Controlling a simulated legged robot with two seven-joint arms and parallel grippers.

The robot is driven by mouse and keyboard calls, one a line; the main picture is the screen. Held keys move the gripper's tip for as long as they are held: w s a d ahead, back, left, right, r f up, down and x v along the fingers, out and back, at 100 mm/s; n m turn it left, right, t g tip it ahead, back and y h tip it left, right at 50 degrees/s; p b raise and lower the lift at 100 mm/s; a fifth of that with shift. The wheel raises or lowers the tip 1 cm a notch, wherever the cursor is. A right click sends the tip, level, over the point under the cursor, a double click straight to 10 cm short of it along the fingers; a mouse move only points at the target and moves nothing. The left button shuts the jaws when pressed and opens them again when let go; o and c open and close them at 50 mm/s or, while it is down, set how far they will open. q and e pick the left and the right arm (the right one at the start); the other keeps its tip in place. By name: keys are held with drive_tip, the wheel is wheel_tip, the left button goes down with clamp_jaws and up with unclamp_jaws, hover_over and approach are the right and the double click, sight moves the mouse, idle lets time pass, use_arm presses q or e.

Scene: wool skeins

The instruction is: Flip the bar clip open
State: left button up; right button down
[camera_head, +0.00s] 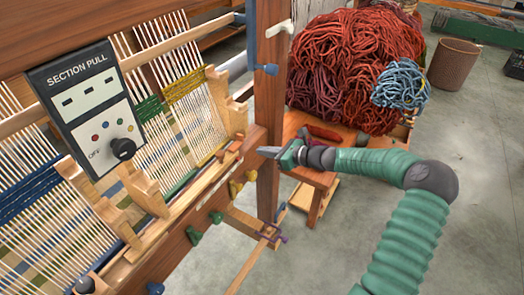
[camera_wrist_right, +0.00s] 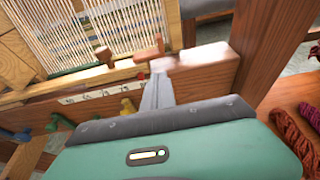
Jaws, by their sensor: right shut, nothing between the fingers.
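A small reddish-brown wooden piece (camera_head: 229,151), which looks like the bar clip, sits on the loom's front rail at its right end. In the right wrist view a reddish wooden piece (camera_wrist_right: 149,53) stands just beyond my fingertips, beside a paler wooden block (camera_wrist_right: 197,60). I cannot tell for certain whether it is flipped up or down. My right gripper (camera_head: 268,151) is shut and empty, pointing left at the rail's end; its narrow fingers also show in the right wrist view (camera_wrist_right: 155,93). Whether they touch the piece is unclear. My left gripper is out of view.
The loom's upright post (camera_head: 270,110) stands close to my right gripper. A control box (camera_head: 88,105) labelled SECTION PULL is over the warp. Coloured pegs (camera_head: 215,217) line the front beam. A wooden stool (camera_head: 315,175) and a big red wool heap (camera_head: 345,70) stand behind my right arm.

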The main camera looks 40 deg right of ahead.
sight(247, 149)
drive_tip(key=x, duration=0.6)
drive_tip(key=shift+w+a+f, duration=0.1)
drive_tip(key=shift+w+f, duration=0.1)
drive_tip(key=shift+w, duration=0.05)
drive_tip(key=shift+w+f, duration=0.25)
drive_tip(key=shift+w, duration=0.25)
drive_tip(key=shift+a, duration=0.1)
drive_tip(key=shift+a+r, duration=0.1)
drive_tip(key=shift+b, duration=0.35)
